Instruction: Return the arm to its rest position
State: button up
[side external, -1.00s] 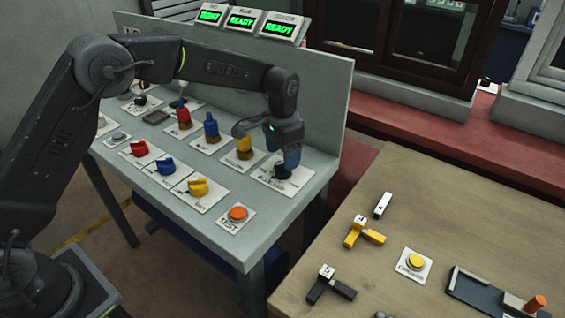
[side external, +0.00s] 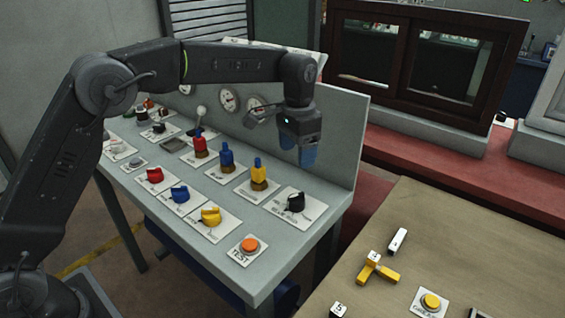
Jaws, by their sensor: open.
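My gripper (side external: 300,150) is at the end of my raised arm, above the far right part of the grey control panel (side external: 275,265). Its blue-tipped fingers point down, and I see nothing held in it. It is open and clear of the black selector knob (side external: 296,202), which sits on a white plate below it. The yellow-and-brown control (side external: 258,176) stands to the lower left of the gripper.
Blue (side external: 226,158) and red (side external: 200,145) upright controls stand further left. Red, blue and yellow knobs and an orange TEST button (side external: 249,245) line the near side. The panel's back wall (side external: 345,135) rises close behind the gripper. A wooden table (side external: 440,235) with small parts stands at right.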

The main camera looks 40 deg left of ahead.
jog(key=s+a+r+n+t, duration=0.1)
jog(key=s+a+r+t, duration=0.15)
jog(key=s+r, duration=0.4)
jog(key=s+a+r+n+t, duration=0.1)
jog(key=s+a+r, duration=0.25)
jog(key=s, duration=0.65)
jog(key=s+a+f+n+t, duration=0.1)
jog(key=s+f, duration=0.1)
jog(key=s, duration=0.5)
jog(key=s+a+f+n+t, duration=0.1)
jog(key=s+f, duration=0.2)
jog(key=s, duration=0.5)
jog(key=shift+s+a, duration=0.25)
jog(key=shift+c, duration=0.3)
grip_shut()
